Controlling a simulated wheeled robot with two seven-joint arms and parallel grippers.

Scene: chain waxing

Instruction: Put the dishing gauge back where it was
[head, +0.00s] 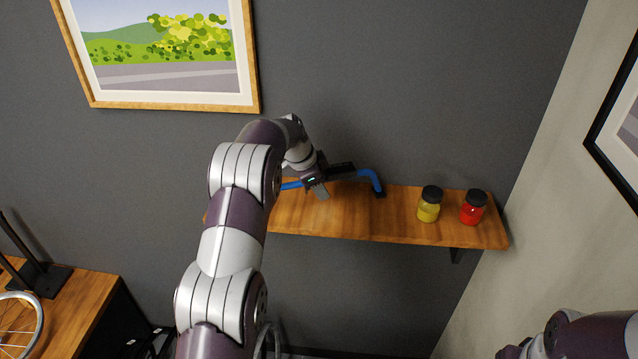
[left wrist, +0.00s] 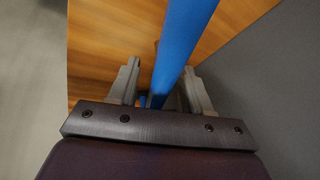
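The dishing gauge (head: 367,175) is a blue bar with a bent-down right end and a black foot. It is at the wooden shelf (head: 400,225), with its foot at the shelf top; whether its full weight rests there I cannot tell. My left gripper (head: 318,189) is at the middle of the gauge and hides part of it. In the left wrist view the blue bar (left wrist: 182,45) runs between the two grey fingers of my left gripper (left wrist: 161,80). A gap shows between the left finger and the bar. My right gripper is out of view.
A yellow jar (head: 429,207) and a red jar (head: 473,209) with black lids stand on the shelf's right part. A framed picture (head: 165,104) hangs above. A wooden table (head: 75,310) with a black stand (head: 45,278) and a wheel (head: 38,315) is at lower left.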

